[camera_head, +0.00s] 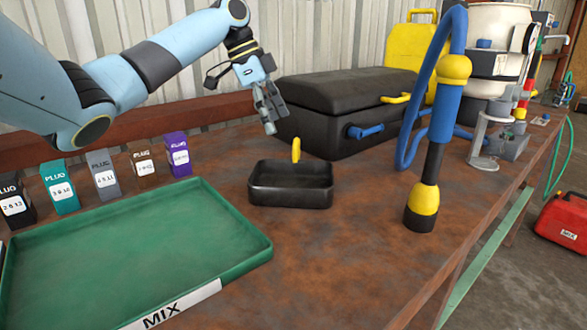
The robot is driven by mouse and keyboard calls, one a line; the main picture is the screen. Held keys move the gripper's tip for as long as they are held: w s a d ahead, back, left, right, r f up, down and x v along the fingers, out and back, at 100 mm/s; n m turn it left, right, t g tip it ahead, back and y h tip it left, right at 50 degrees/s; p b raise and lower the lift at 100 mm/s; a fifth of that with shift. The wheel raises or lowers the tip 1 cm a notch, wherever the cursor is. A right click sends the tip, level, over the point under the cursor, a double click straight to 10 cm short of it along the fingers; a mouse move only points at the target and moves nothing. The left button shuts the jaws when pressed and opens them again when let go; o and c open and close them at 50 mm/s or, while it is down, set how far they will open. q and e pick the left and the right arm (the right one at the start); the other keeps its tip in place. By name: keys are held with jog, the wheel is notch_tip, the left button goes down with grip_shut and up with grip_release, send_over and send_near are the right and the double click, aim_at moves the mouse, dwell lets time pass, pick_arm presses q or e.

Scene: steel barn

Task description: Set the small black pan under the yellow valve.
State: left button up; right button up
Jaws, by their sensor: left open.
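The small black pan (291,194) sits upright on the rusty bench, right of the green tray. A small yellow tab (296,149) stands up at its far rim. My left gripper (270,121) is open and empty. It hangs above and behind the pan, in front of the black case, apart from the pan. Small yellow parts (519,113) show near the white vessel at the far right; I cannot tell whether one is the yellow valve. My right gripper is not in view.
A green tray (246,252) labelled MIX fills the front left. Several PLUG boxes (103,173) stand behind it. A black case (330,112) is behind the pan. A tall blue-yellow tool (437,120) stands right of the pan. A white vessel (497,25) is farther right. Bench front is clear.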

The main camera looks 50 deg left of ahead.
aim_at(293, 158)
pick_arm(q)
jog(key=x, duration=0.5)
jog(key=shift+s+d+b, duration=0.15)
jog(key=shift+b, duration=0.15)
jog(key=shift+w+d+f, duration=0.2)
jog(key=shift+d+f, duration=0.05)
jog(key=shift+f, duration=0.3)
jog(key=x, duration=0.4)
jog(key=shift+d+b, duration=0.1)
jog(key=shift+b, duration=0.25)
jog(key=shift+r, duration=0.1)
jog(key=shift+c, duration=1.2)
jog(key=c, duration=1.3)
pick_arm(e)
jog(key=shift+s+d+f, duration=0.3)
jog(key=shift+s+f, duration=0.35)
